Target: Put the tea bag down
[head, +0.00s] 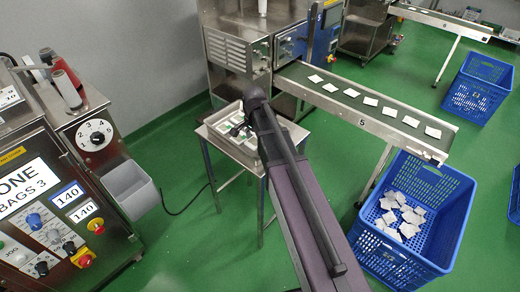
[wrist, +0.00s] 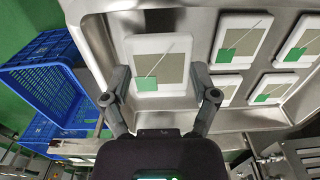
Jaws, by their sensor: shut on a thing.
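The tea bag (wrist: 160,50) is a white square with a green tag and a thin string. In the wrist view it sits between the two fingertips of my gripper (wrist: 160,78), which is shut on it. The metal tray (wrist: 203,20) lies below and around it; I cannot tell whether the bag touches the tray floor. Several more tea bags (wrist: 242,38) lie in rows in the tray, to the right of the held one. In the head view my gripper (head: 238,129) is over the tray (head: 298,131), and my arm hides part of it; the held bag is hard to pick out there.
The tray stands on a small metal table (head: 262,192). A conveyor (head: 385,122) carries several white bags toward a blue crate (head: 400,262) with loose bags. A control machine (head: 85,190) with a grey bin (head: 130,190) stands left. Green floor lies between.

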